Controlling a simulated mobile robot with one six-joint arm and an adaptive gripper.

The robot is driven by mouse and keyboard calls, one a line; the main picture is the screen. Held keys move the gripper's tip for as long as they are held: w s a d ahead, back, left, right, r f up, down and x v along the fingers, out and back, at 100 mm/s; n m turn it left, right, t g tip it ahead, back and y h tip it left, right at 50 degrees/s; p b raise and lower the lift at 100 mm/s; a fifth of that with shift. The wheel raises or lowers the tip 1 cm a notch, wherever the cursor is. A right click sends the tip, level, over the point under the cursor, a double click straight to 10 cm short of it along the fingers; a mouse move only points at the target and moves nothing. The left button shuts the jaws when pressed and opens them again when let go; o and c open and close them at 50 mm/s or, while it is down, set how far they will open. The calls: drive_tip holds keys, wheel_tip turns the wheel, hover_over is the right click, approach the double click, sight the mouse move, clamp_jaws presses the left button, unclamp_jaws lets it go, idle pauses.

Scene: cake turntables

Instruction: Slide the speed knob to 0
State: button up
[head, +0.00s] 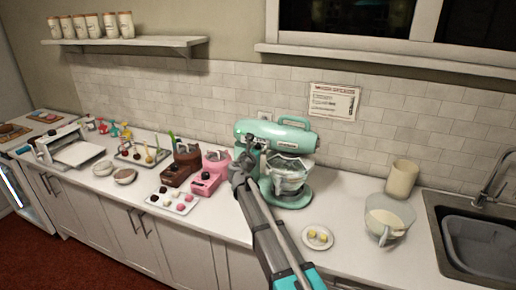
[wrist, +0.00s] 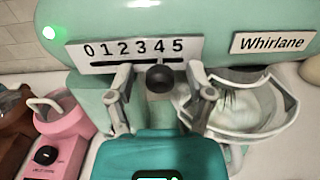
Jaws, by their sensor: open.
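The mint-green stand mixer (head: 285,135) stands on the counter, with my gripper (head: 247,158) in front of its left part. In the wrist view, a white speed plate (wrist: 75,58) on the mixer is printed 0 to 5 from left to right above a dark slot. The round black speed knob (wrist: 160,78) sits below the 4, toward the slot's right end. My gripper (wrist: 162,88) is open, one finger on each side of the knob, with visible gaps. Whether the fingertips reach the knob's depth is unclear. The knob is not discernible in the head view.
The mixer's bowl (head: 287,178) is right of my gripper. A pink machine (head: 209,178) and a brown one (head: 180,168) stand to the left, near a plate of sweets (head: 172,208). A small plate (head: 318,246) lies in front right.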

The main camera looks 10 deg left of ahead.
clamp_jaws()
drive_tip(key=shift+a, duration=0.1)
drive_tip(key=a, duration=0.2)
drive_tip(key=w+a, duration=0.1)
drive_tip(key=a, duration=0.1)
drive_tip(key=w+a, duration=0.1)
drive_tip(key=a, duration=0.1)
drive_tip(key=shift+a, duration=0.2)
unclamp_jaws()
drive_tip(key=shift+a, duration=0.1)
drive_tip(key=shift+s, duration=0.1)
drive_tip(key=shift+s, duration=0.1)
